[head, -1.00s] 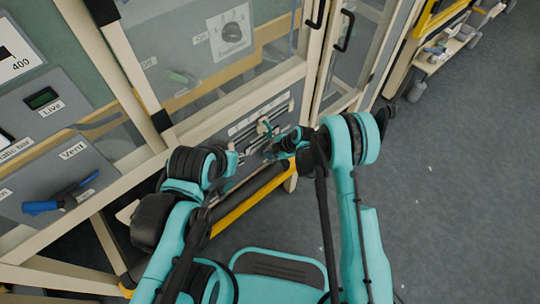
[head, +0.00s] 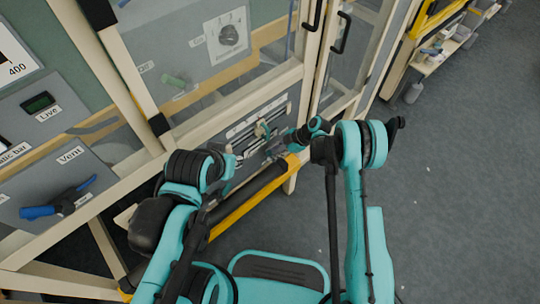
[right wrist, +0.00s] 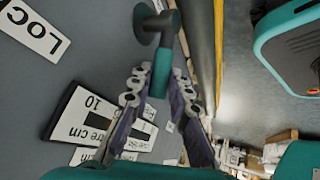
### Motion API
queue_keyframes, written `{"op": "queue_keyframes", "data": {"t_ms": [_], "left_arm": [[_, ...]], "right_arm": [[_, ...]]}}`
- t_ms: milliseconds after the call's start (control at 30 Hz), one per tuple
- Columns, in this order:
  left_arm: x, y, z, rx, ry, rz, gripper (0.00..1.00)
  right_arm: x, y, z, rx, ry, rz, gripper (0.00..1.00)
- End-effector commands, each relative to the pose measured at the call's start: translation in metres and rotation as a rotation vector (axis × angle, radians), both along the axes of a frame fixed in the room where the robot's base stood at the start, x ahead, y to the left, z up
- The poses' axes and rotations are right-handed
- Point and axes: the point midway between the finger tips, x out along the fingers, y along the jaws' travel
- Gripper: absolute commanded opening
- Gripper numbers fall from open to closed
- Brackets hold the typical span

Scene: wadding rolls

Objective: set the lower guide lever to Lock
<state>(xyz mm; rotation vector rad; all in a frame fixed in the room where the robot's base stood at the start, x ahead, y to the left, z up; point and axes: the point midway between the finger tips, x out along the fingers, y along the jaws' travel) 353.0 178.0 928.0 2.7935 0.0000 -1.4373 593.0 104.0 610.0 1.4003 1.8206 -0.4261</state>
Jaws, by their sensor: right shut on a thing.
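The lower guide lever (right wrist: 162,65) shows in the right wrist view as a teal grip on a grey arm, with a round pivot against the grey panel. My right gripper (right wrist: 159,88) has its two fingers on either side of the teal grip and is shut on it. A white label reading "LOC", cut off by the frame edge, (right wrist: 34,30) is on the panel at upper left. In the head view my right gripper (head: 277,150) is at the slotted guide panel (head: 243,141), small and partly hidden. My left gripper (head: 235,162) is left of it; its fingers are too small to read.
A scale plate marked 10 and cm (right wrist: 92,116) lies on the panel beside the fingers. A black bar with a yellow rail (head: 246,205) runs below the panel. A Vent panel with a blue handle (head: 45,211) is at left. Grey floor is free at right.

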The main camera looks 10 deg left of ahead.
Motion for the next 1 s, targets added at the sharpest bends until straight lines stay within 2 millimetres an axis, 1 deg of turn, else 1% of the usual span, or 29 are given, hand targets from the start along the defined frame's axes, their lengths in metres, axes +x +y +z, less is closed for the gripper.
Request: {"op": "queue_keyframes", "data": {"t_ms": [100, 400, 600, 1000], "left_arm": [[0.0, 0.0, 0.0, 0.0, 0.0, 0.0, 0.27], [0.0, 0.0, 0.0, 0.0, 0.0, 0.0, 0.27], [0.0, 0.0, 0.0, 0.0, 0.0, 0.0, 0.27], [0.0, 0.0, 0.0, 0.0, 0.0, 0.0, 0.27]], "right_arm": [[0.007, -0.005, 0.0, 0.051, 0.064, -0.003, 0.0], [0.015, -0.011, 0.001, 0.142, 0.18, -0.001, 0.0], [0.017, -0.013, 0.001, 0.166, 0.212, -0.002, 0.0], [0.017, -0.013, 0.001, 0.169, 0.217, -0.002, 0.0]]}}
